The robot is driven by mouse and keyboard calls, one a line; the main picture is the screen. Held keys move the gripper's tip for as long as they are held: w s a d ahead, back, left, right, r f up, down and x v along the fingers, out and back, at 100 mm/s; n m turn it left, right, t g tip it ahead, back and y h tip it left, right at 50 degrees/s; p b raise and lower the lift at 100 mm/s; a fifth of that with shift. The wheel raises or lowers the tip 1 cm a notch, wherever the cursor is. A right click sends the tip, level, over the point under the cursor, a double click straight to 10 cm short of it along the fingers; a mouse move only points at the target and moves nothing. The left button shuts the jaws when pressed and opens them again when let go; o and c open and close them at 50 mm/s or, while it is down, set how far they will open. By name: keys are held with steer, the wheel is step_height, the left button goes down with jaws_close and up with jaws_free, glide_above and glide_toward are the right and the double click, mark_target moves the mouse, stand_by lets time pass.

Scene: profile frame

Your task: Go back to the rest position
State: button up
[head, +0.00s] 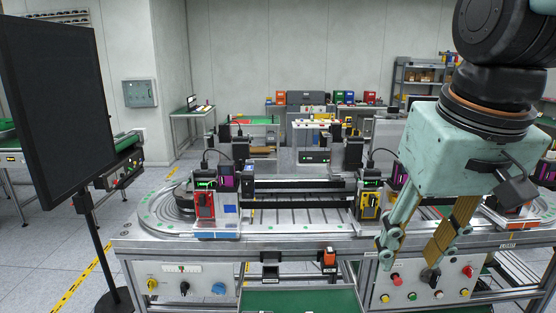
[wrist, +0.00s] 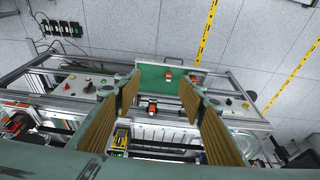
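My gripper (head: 411,258) hangs from the teal wrist at the right of the head view, pointing down. Its two fingers with tan ribbed pads are spread apart, and nothing shows between them. It is in front of the front edge of the conveyor table (head: 290,226), over the right control panel in the picture. In the wrist view my gripper (wrist: 159,88) also shows open, with a gap between the pads. Through the gap a green tray (wrist: 153,78) and the bench frame show below.
A black monitor (head: 58,100) on a stand is at the left. Station modules, such as a red one (head: 204,205) and a yellow one (head: 369,206), stand on the table. A control panel with buttons (head: 422,283) is behind and below the fingers. Open floor (head: 50,245) lies at left.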

steer(key=s+f, duration=0.3)
steer(key=s, duration=0.9)
steer(key=shift+s+f+t, duration=0.15)
steer(key=shift+f+t, duration=0.1)
steer(key=shift+t, duration=0.15)
